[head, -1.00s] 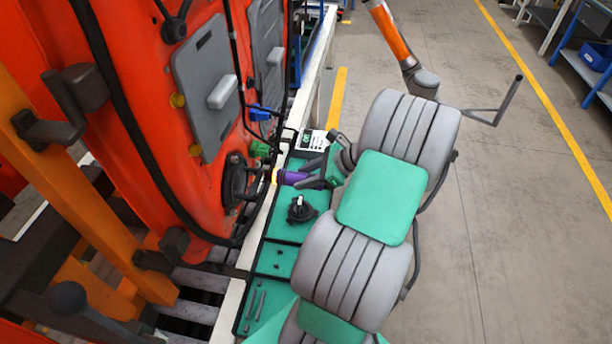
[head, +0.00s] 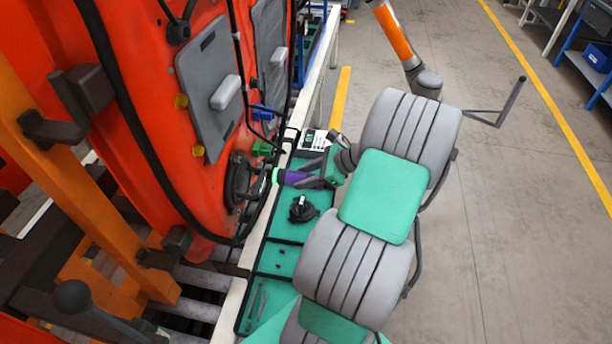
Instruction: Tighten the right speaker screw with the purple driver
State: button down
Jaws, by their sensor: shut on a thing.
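The purple driver (head: 300,179) lies roughly level in my gripper (head: 328,180), which is shut on it. Its front end points left at the door and carries a ring glowing green. The black round speaker (head: 238,182) sits low on the orange door (head: 140,120), just left of the driver's front end. The right speaker screw is too small to make out, and I cannot tell whether the driver's bit touches it.
A green tray (head: 278,259) runs beside the door below the driver, holding a black knob-like part (head: 302,208) and small loose pieces. A white rail (head: 254,243) edges it. A green connector (head: 263,149) and a blue one (head: 263,112) sit above the speaker. Open floor lies right.

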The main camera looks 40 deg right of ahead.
jog(key=shift+r, duration=0.1)
jog(key=shift+s+d+r+p, duration=0.1)
jog(key=shift+s+d+p, duration=0.15)
jog(key=shift+p, duration=0.2)
jog(key=shift+s+d+p, duration=0.25)
jog(key=shift+s+d, duration=0.35)
jog(key=shift+s, duration=0.2)
jog(key=shift+s+d+p, duration=0.25)
jog(key=shift+s+d, duration=0.35)
jog(key=shift+s, duration=0.15)
jog(key=shift+s+d, duration=0.65)
jog(key=shift+s, duration=0.25)
jog(key=shift+f, duration=0.25)
